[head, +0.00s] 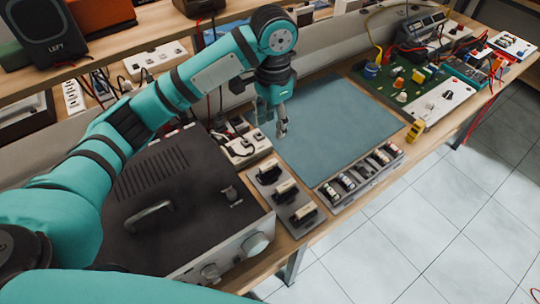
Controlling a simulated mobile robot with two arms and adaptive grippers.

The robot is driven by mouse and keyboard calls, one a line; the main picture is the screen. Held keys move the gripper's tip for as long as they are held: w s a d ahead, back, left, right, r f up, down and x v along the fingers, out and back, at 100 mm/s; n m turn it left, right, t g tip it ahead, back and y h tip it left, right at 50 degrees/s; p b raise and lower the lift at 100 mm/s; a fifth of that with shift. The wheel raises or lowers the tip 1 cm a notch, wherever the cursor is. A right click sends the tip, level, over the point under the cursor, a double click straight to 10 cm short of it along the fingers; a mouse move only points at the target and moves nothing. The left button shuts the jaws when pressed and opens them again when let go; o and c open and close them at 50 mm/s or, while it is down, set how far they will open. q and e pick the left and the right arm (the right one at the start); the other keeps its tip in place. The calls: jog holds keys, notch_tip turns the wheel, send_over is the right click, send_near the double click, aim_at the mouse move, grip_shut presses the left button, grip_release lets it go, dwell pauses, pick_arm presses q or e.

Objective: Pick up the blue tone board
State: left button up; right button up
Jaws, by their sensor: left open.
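My left gripper (281,127) hangs over the left part of the blue-grey mat (335,122) on the bench, fingers pointing down. It is open, with nothing seen between its fingers. I cannot tell for sure which thing is the blue tone board. A small board with a blue edge (512,46) lies at the far right end of the bench, well away from the gripper. My right gripper is not in view.
A dark amplifier with a handle (165,205) fills the front left. A grey tray of small parts (360,172) lies along the mat's front edge. A yellow object (415,131) stands near the bench edge. Circuit boards (405,85) crowd the right. The mat is clear.

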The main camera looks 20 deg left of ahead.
pick_arm(q)
send_over(269, 164)
notch_tip(269, 164, down, 6)
jog(key=r, duration=0.1)
jog(key=f, duration=0.2)
jog(key=f+p, duration=0.1)
jog(key=shift+d+f, duration=0.25)
jog(key=shift+f, duration=0.15)
jog(key=shift+w+f, duration=0.1)
jog(key=shift+f, duration=0.95)
jog(key=f, duration=0.1)
jog(key=f+p, duration=0.1)
jog(key=f, duration=0.2)
jog(key=shift+a+f, duration=0.2)
jog(key=shift+a, duration=0.15)
jog(key=shift+f+p, duration=0.3)
jog(key=shift+f, duration=0.05)
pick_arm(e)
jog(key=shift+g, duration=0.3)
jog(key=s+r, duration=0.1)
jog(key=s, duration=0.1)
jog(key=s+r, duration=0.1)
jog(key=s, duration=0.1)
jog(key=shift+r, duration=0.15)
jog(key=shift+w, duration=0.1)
